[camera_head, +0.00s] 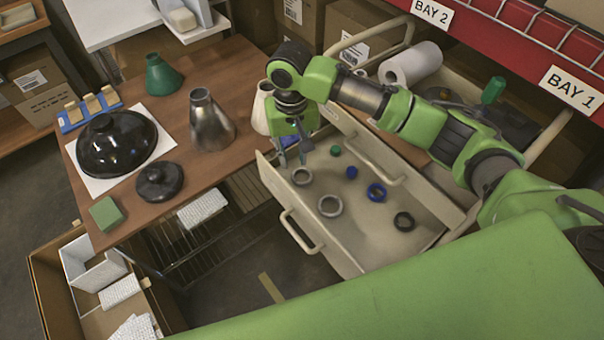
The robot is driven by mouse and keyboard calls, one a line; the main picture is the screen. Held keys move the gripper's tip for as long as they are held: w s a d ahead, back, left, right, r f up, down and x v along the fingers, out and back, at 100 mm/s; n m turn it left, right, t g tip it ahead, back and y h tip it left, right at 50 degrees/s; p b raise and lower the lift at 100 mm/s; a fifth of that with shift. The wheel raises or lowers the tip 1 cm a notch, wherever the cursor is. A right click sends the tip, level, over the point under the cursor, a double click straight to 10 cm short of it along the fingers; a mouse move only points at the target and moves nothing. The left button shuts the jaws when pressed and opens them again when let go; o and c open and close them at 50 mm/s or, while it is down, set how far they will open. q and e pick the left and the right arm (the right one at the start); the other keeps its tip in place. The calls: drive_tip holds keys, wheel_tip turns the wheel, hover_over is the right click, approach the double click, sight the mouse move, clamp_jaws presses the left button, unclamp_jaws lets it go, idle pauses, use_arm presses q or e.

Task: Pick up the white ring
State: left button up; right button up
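Two pale rings lie in the open cream drawer (362,237). The smaller, whitish ring (302,176) is near the drawer's left wall; a larger greyish ring (330,207) lies below and to the right of it. My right gripper (293,158) points down over the drawer's left edge, just above and left of the whitish ring. Its two fingers look apart, with nothing seen between them. Whether a fingertip touches the ring cannot be told. My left gripper is out of view.
The drawer also holds a blue ring (376,193), a black ring (404,221), a small blue ring (351,172) and a small green piece (335,150). Drawer walls surround them. A wooden table (205,160) to the left bears lamp shades and a black dome (115,143).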

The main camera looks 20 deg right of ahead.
sight(294, 177)
drive_tip(key=shift+f, duration=0.65)
drive_tip(key=shift+w+f, duration=0.15)
drive_tip(key=shift+f, duration=0.2)
drive_tip(key=f, duration=0.1)
drive_tip(key=f+p, duration=0.1)
drive_tip(key=shift+s+f, duration=0.2)
drive_tip(key=shift+f, duration=0.1)
wheel_tip(294, 177, down, 2)
drive_tip(key=shift+a+f, duration=0.1)
drive_tip(key=shift+f, duration=0.2)
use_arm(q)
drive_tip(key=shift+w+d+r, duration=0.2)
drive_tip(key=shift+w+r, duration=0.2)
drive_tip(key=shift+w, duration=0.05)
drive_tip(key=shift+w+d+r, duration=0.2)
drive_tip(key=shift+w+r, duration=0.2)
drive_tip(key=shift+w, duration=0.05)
use_arm(e)
clamp_jaws()
